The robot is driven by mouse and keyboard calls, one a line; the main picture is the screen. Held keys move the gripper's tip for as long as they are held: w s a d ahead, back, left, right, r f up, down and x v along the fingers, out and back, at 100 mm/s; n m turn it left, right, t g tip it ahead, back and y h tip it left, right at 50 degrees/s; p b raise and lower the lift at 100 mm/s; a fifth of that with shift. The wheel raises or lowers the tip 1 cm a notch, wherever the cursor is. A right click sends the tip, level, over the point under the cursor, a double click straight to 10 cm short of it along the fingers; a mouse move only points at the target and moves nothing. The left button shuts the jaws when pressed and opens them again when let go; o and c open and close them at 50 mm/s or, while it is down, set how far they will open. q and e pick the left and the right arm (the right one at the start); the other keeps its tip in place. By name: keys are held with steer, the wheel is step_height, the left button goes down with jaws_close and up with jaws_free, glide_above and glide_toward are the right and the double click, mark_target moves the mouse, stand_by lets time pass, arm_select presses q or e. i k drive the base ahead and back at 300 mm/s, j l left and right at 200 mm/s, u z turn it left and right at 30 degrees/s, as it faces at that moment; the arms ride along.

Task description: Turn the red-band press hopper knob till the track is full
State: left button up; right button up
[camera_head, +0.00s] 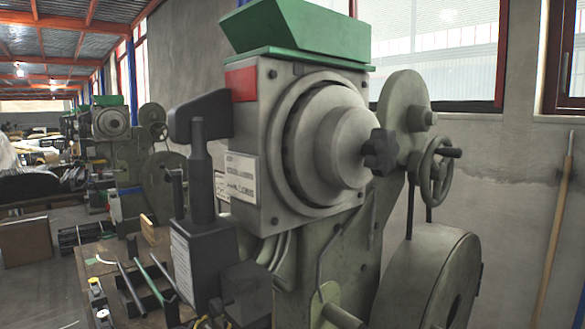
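The press with the red band (241,84) fills the middle of the head view. A green hopper (300,30) sits on top of its grey housing. A round stepped metal drum (325,140) sticks out of the housing face. A black lobed knob (380,152) sits at the drum's centre. Curved tubes (277,250) run down below the housing; I cannot tell whether they are the track or whether any rivets are in it. Neither of my grippers shows, and nothing is seen touching the knob.
A spoked handwheel (437,172) and a large round flywheel cover (430,280) stand right of the knob. A black upright head (200,150) rises at the press's left. A bench (105,268) with rods is lower left. Another press (112,125) stands behind. A wooden pole (556,230) leans on the wall.

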mark_target(380, 152)
steer(key=l+u, duration=0.2)
steer(key=u, duration=0.25)
steer(key=i+l+u, duration=0.1)
steer(key=u, duration=0.35)
steer(key=l+u, duration=0.55)
steer(key=u, duration=0.3)
